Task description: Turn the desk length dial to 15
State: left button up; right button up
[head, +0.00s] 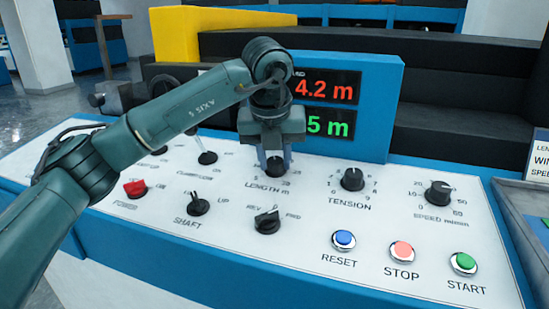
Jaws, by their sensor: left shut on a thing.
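The black length dial (276,168) sits on the white desk panel above the label "LENGTH m". My left gripper (275,160) points down over it and is shut on it, hiding much of its knob and scale. I cannot read where its pointer stands. The blue display box (372,130) behind shows a red readout (325,88) of "4.2 m" and a green readout (328,123) ending in "5 m". My arm and gripper cover the left part of the display, so leading digits may be hidden. My right gripper is not in view.
To the right are the tension dial (352,179) and speed dial (438,194). In front are a rev/fwd knob (267,221), shaft switch (198,204), red power switch (135,188), and reset (343,240), stop (402,252) and start (463,263) buttons.

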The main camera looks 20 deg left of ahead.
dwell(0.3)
pick_arm(q)
jog(key=o, duration=1)
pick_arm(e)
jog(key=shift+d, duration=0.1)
pick_arm(q)
jog(key=p+v, duration=0.1)
jog(key=v, duration=1.2)
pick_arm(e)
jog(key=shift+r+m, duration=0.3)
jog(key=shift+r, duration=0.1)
